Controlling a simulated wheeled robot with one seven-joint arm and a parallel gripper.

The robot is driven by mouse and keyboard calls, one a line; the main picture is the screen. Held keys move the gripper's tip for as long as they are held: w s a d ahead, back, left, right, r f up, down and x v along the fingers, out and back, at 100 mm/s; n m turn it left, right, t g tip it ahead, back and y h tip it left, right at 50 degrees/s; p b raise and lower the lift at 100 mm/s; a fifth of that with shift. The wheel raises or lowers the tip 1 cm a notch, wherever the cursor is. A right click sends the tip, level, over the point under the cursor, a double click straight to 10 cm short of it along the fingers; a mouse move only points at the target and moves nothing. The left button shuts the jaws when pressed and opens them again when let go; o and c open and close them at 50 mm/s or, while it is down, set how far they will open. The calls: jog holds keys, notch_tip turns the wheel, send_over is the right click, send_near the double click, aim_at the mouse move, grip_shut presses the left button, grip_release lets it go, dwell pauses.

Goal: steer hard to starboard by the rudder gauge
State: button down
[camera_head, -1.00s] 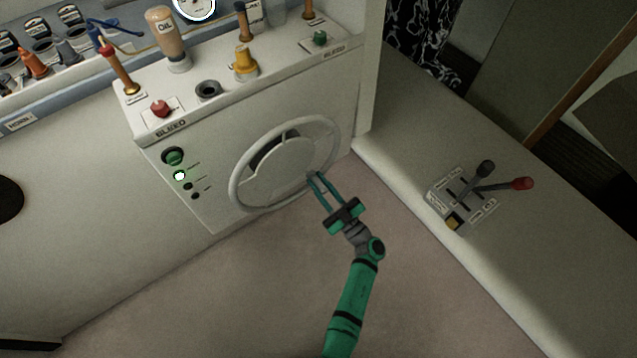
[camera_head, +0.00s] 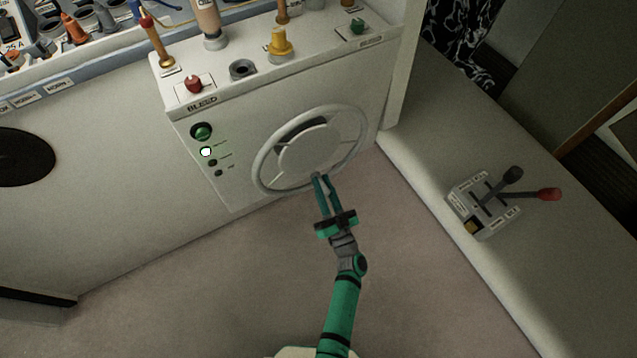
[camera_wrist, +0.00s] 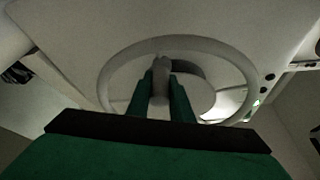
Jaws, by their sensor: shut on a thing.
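The pale steering wheel (camera_head: 257,160) with a broad round hub is on the front face of the white console (camera_head: 285,98). My gripper (camera_head: 320,177) is at the lower part of the wheel, its two green fingers shut on it. In the wrist view the wheel's ring (camera_wrist: 107,85) arches around my gripper (camera_wrist: 161,80). A grey part of the wheel (camera_wrist: 161,66) sits between the fingers. I cannot tell whether it is a spoke or a handle. The rudder gauge is not in view now.
A lever box (camera_head: 482,205) with black and red levers is on the ledge at right. Red, yellow and green knobs and an oil bottle (camera_head: 209,22) stand on the console top. Open floor (camera_head: 200,290) lies in front.

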jog(key=shift+s+a+f, duration=0.15)
dwell(0.3)
jog(key=c, duration=1.6)
grip_release()
jog(key=v, duration=1)
jog(key=shift+s+f, duration=0.1)
jog(key=shift+s, duration=0.25)
